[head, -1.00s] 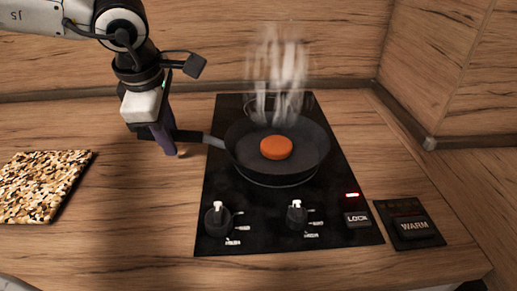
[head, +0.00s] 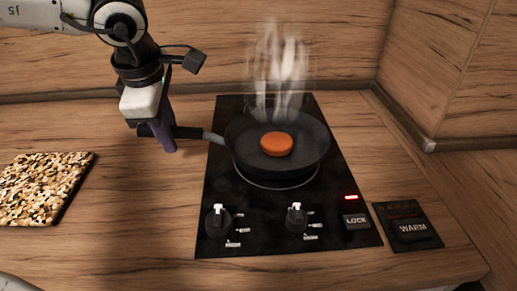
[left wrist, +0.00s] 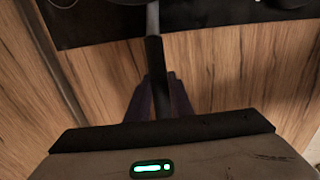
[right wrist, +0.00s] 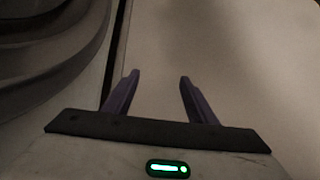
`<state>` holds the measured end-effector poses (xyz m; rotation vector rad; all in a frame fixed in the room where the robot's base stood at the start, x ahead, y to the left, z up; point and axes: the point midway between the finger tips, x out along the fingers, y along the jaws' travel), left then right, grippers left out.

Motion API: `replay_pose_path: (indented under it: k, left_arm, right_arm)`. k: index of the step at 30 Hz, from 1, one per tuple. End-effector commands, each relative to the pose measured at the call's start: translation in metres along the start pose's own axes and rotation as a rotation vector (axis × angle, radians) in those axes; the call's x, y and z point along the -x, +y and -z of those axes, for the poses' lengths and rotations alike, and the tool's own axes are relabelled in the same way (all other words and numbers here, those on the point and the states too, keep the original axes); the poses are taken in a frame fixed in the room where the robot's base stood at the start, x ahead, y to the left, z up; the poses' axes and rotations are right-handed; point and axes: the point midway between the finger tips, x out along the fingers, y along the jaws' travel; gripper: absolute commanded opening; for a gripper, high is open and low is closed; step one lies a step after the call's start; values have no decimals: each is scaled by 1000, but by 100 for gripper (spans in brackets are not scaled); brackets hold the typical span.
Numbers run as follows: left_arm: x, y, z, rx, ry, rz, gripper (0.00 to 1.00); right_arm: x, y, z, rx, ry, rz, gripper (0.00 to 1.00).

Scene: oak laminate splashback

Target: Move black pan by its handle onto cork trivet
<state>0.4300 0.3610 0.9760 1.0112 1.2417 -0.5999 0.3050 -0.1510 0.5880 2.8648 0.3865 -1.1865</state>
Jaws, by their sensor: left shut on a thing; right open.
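The black pan (head: 250,146) is over the black hob, with an orange round patty (head: 277,144) in it and steam above. Its handle (head: 187,132) points left. My left gripper (head: 164,135) is shut on the handle; the left wrist view shows the handle (left wrist: 157,60) between its purple fingers (left wrist: 160,98). The pan looks slightly above the hob, with a ring visible below it. The cork trivet (head: 42,188) is a speckled square flat on the counter at the left. My right gripper (right wrist: 158,95) is open and empty in the right wrist view.
The hob (head: 270,222) has two front knobs, a red light and a LOCK key. A WARM panel (head: 408,226) lies to its right. The wooden splashback (head: 200,45) stands behind. The counter between trivet and hob is clear.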

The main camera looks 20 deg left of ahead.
Motion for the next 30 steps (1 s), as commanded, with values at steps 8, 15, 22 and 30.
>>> replay_pose_path:
  k: [8,15,22,30]
  left_arm:
    - [16,6,-2,1,-6,-7,0]
    - [26,9,-1,2,-5,-6,0]
    - [36,12,-1,3,-5,-6,0]
    - [38,13,-1,2,-5,-5,0]
  right_arm:
    - [6,-1,7,0,0,0,52]
    - [11,-1,12,0,1,0,52]
    - [15,-2,16,0,1,0,52]
    - [16,-2,18,0,2,0,52]
